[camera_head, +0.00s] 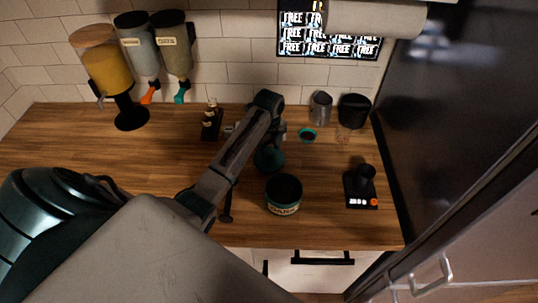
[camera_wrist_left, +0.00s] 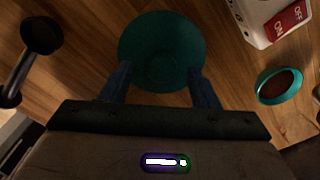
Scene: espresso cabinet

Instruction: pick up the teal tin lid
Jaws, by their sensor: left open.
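The teal tin lid (camera_head: 270,160) lies on the wooden counter behind the tin, partly hidden by my left arm in the head view. In the left wrist view the lid (camera_wrist_left: 162,48) is a round teal disc lying between and just beyond my fingers. My left gripper (camera_wrist_left: 160,82) is open and empty, with one finger toward each side of the lid's near edge. I cannot tell whether the fingers touch it. In the head view the gripper (camera_head: 273,140) is above the lid and mostly hidden by its own wrist. The open-topped teal tin (camera_head: 284,204) stands in front of the lid. My right gripper is not in view.
A white device with a red on/off switch (camera_wrist_left: 286,22) and a teal-rimmed dish (camera_wrist_left: 279,87) are close on the right. A dark handled tool (camera_wrist_left: 38,40) lies left. A black scale (camera_head: 360,188) stands right; dispensers (camera_head: 107,65) stand back left.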

